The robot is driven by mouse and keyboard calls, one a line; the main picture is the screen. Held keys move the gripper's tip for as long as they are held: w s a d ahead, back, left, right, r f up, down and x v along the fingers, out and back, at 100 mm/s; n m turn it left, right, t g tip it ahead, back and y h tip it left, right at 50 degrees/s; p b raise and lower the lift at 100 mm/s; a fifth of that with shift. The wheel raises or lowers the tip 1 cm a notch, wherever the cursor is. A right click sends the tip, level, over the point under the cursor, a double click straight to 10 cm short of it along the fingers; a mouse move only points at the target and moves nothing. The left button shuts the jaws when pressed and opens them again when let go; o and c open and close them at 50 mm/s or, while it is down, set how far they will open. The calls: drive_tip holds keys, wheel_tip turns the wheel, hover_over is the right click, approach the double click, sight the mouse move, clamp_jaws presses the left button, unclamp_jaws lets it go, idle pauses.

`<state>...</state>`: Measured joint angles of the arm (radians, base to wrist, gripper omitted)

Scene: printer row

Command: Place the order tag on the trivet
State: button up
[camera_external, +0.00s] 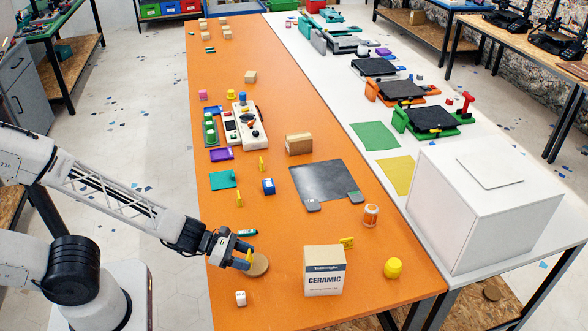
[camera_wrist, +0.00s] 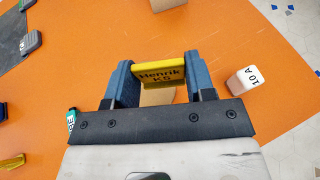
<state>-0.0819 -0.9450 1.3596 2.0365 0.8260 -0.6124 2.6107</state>
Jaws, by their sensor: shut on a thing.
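My gripper (camera_external: 245,259) is shut on a yellow order tag (camera_wrist: 160,75) printed "Henrik K5", gripped between its two blue fingers (camera_wrist: 155,85). In the external view the tag (camera_external: 250,255) shows as a small yellow piece at the fingers. A round tan trivet (camera_external: 259,266) lies on the orange table right by the fingertips, partly hidden by them. In the wrist view a tan patch (camera_wrist: 157,97) shows just below the tag, mostly hidden by it and the gripper. I cannot tell whether the tag touches the trivet.
A white cube marked "10 A" (camera_wrist: 243,81) sits near the gripper; it also shows in the external view (camera_external: 240,298). A ceramic box (camera_external: 323,272) stands right of the trivet.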

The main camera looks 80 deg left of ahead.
drive_tip(key=shift+w+f, duration=0.1)
drive_tip(key=shift+w, duration=0.8)
drive_tip(key=shift+f, duration=1.7)
drive_tip(key=shift+f, duration=0.2)
drive_tip(key=o, duration=0.9)
drive_tip(key=shift+r, duration=0.15)
